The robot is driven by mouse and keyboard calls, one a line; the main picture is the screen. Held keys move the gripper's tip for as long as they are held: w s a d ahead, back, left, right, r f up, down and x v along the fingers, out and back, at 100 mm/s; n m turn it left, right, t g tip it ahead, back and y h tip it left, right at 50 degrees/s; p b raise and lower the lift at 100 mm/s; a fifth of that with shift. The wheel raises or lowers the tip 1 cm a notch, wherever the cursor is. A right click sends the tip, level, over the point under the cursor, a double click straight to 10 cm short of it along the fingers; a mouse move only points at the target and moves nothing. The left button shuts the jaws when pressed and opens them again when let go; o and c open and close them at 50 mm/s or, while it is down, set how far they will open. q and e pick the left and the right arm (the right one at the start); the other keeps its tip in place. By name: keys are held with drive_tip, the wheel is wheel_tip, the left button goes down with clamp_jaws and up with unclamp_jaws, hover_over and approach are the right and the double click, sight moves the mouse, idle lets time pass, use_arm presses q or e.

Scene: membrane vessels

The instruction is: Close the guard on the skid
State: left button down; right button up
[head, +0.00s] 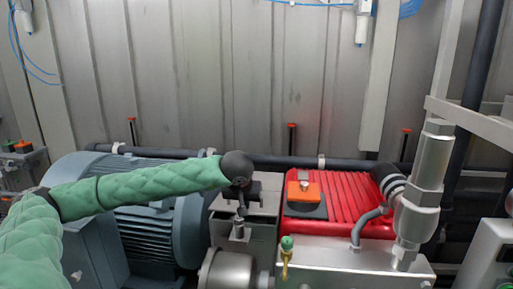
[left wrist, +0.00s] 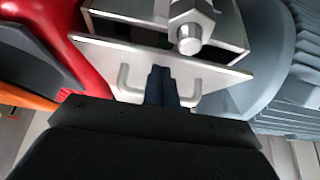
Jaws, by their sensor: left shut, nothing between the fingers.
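The guard (head: 268,203) is a bare steel plate over a boxy steel housing (head: 262,238), between the blue-grey motor and the red pump. In the left wrist view the guard plate (left wrist: 215,75) carries a bent-rod handle (left wrist: 128,82), with a hex-headed bolt (left wrist: 190,38) just beyond the plate edge. My left gripper (head: 240,207) is over the guard; its shut fingers (left wrist: 162,84) lie across the middle of the handle in the left wrist view. I cannot tell whether they touch it. The fingers hide part of the handle. My right gripper is out of view.
The finned motor (head: 155,225) is left of the guard and the ribbed red pump (head: 345,200) right of it. An orange block (head: 303,190) sits on the pump. A steel valve (head: 425,185) rises at right. A dark pipe (head: 285,161) runs behind.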

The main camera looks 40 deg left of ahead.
use_arm(q)
drive_tip(key=shift+f, duration=0.25)
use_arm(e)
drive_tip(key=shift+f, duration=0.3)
use_arm(q)
drive_tip(key=shift+s, duration=0.1)
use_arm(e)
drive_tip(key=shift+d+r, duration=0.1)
